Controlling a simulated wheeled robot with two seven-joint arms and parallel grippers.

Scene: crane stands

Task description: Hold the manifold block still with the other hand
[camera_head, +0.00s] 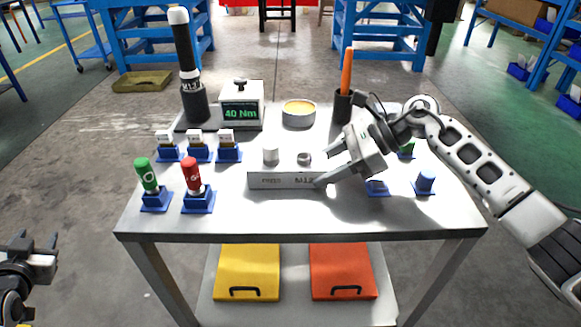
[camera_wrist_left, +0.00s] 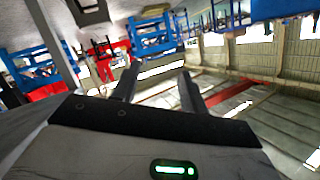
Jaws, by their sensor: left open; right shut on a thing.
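The manifold block (camera_head: 282,181) is a pale grey bar near the table's front middle, with dark lettering on its front. A white cylinder (camera_head: 270,155) and a grey round fitting (camera_head: 304,158) stand on its top. My right gripper (camera_head: 325,168) reaches in from the right and is shut on the block's right end. Its fingers partly hide that end. My left gripper (camera_head: 37,241) is open and empty, off the table at the lower left. Its two spread fingers also show in the left wrist view (camera_wrist_left: 158,86), with nothing between them.
Green (camera_head: 146,175) and red (camera_head: 191,175) capped pieces stand in blue holders left of the block. Several labelled blue holders (camera_head: 198,153) sit behind them. A display reading 40 Nm (camera_head: 240,112), a tall black tool (camera_head: 186,60) and a tin (camera_head: 299,115) stand at the back. The front strip is clear.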

